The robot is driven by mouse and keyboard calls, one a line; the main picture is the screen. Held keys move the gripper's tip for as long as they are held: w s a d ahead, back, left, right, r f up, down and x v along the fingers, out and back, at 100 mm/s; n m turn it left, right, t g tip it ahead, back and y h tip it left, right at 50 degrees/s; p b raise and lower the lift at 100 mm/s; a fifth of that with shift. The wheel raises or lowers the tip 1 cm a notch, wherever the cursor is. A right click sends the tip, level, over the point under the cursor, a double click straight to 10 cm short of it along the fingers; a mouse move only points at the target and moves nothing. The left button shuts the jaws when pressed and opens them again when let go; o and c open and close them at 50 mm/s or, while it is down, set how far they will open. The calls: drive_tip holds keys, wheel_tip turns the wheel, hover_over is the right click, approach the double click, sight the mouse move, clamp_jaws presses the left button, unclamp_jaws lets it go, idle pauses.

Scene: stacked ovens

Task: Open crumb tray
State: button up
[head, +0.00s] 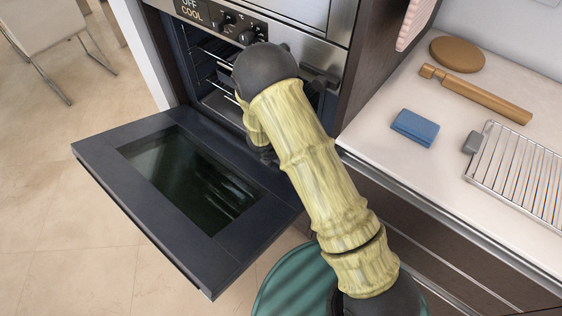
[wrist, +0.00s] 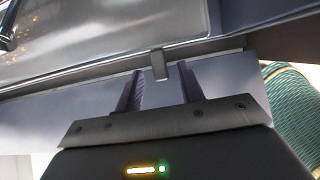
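The lower oven (head: 207,75) has its door (head: 105,172) folded down open. My arm reaches into its mouth and hides my gripper in the head view. In the wrist view my gripper (wrist: 160,69) is open, with its two dark fingers apart. A small grey tab (wrist: 158,66) on the front edge of a flat grey metal panel (wrist: 110,38) lies between the fingertips; I cannot tell if either finger touches it. The panel has brownish specks at the far left and looks like the crumb tray.
A chair (head: 45,25) stands at the far left. The floor left of the door is clear.

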drive_tip(key=shift+w+d+f, duration=0.15)
drive_tip(key=shift+w+f, duration=0.05)
drive_tip(key=shift+f, duration=0.3)
